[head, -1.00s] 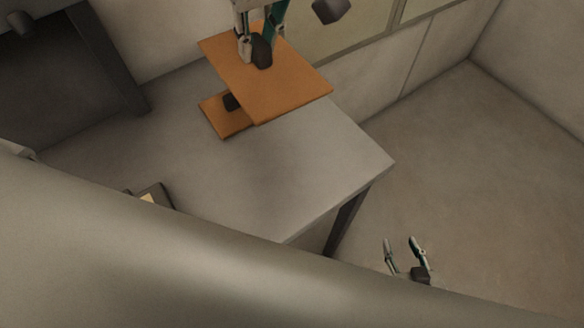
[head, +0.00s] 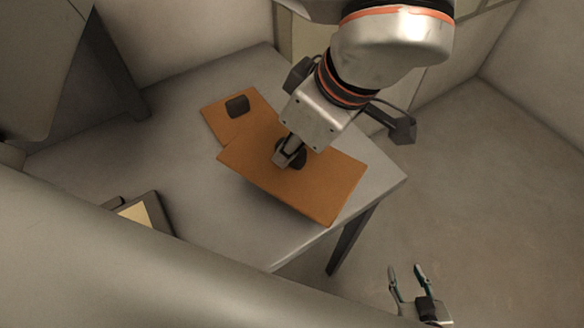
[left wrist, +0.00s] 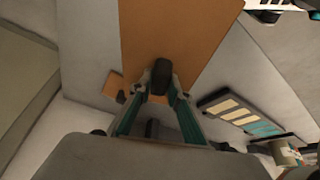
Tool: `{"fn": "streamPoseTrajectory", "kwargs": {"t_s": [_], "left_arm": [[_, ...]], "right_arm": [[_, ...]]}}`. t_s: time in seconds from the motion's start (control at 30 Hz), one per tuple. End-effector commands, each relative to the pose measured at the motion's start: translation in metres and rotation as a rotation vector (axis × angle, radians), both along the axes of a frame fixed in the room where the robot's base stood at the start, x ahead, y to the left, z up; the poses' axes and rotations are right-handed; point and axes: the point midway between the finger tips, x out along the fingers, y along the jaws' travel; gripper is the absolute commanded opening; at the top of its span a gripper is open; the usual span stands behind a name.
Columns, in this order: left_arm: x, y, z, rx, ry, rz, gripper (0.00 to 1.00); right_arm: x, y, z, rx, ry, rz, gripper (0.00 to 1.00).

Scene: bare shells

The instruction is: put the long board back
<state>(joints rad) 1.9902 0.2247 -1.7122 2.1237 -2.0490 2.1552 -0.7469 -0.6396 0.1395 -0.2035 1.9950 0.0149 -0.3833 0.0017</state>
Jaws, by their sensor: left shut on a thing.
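The long board (head: 310,185) is a flat orange-brown rectangle with a dark knob. It is held over the grey table (head: 90,155), level or nearly so; its height above the table is hard to tell. My left gripper (head: 289,152) is shut on its knob, with my left arm covering part of the view. The left wrist view shows the board (left wrist: 170,35) and the dark knob (left wrist: 161,76) between the fingers (left wrist: 160,90). My right gripper (head: 407,275) is open and empty, out past the table's right end, low in the head view.
A smaller orange board (head: 217,122) with a dark knob (head: 237,106) lies on the table, partly overlapped by the long board. A dark tray with a pale yellow inside (head: 133,214) is at the near left. The table's left part is clear.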

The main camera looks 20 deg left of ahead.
Motion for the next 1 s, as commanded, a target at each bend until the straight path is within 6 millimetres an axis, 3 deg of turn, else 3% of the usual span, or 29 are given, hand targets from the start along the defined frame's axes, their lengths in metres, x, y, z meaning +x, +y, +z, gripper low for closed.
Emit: {"fn": "streamPoseTrajectory", "kwargs": {"t_s": [0.5, 0.97, 1.0], "left_arm": [[-0.001, 0.0, -0.061, 0.0, 0.003, -0.002, 0.0], [0.0, 0.0, -0.069, 0.0, -0.001, -0.001, 0.0], [0.0, 0.0, -0.069, 0.0, -0.001, -0.002, 0.23]], "right_arm": [[0.004, -0.001, -0.002, -0.004, -0.008, 0.0, 0.4], [0.002, -0.001, -0.005, -0.006, -0.004, 0.001, 0.4], [0.003, -0.001, -0.005, -0.006, -0.005, 0.002, 0.4]]}}
